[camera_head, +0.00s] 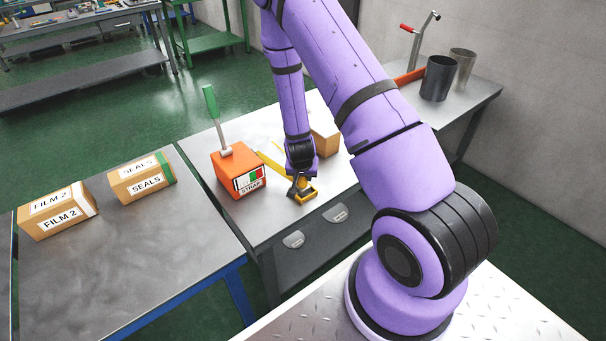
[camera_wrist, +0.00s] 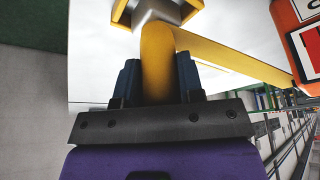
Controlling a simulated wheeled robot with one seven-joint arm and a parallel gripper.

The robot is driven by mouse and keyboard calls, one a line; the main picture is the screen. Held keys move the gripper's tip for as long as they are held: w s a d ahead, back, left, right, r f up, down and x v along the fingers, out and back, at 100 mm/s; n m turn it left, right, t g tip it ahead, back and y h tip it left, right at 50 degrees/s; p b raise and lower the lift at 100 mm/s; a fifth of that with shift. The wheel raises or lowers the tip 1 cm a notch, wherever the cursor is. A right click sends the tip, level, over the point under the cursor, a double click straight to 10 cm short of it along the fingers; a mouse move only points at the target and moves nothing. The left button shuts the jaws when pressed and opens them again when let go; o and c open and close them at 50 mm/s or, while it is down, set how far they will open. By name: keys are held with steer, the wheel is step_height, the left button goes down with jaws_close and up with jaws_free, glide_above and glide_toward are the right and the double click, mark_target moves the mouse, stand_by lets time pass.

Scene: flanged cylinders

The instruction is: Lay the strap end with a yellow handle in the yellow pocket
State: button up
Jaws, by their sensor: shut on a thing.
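My gripper (camera_head: 300,186) points down over the near part of the metal table. In the wrist view its dark fingers (camera_wrist: 158,82) are shut on the yellow handle (camera_wrist: 157,58). A yellow strap (camera_wrist: 235,55) runs from the handle toward the orange box marked STRAP (camera_head: 238,172); the strap also shows in the head view (camera_head: 269,163). A yellow-rimmed piece, seemingly the yellow pocket (camera_head: 307,196), is right at my fingertips near the table's front edge. A yellow rim (camera_wrist: 121,13) with a grey part inside shows beyond the handle. Whether the handle touches the pocket, I cannot tell.
A green-handled lever (camera_head: 211,104) stands up from the orange box. A cardboard box (camera_head: 325,139) stands behind my gripper. Dark and grey cups (camera_head: 439,78) stand at the back right. FILM 2 (camera_head: 58,211) and SEALS (camera_head: 142,177) boxes sit on the left table.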

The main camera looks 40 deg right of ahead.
steer(key=shift+f, duration=0.5)
steer(key=o, duration=1.2)
steer(key=v, duration=1)
steer(key=shift+s+r, duration=0.1)
steer(key=shift+r, duration=0.3)
steer(key=shift+a+r, duration=0.1)
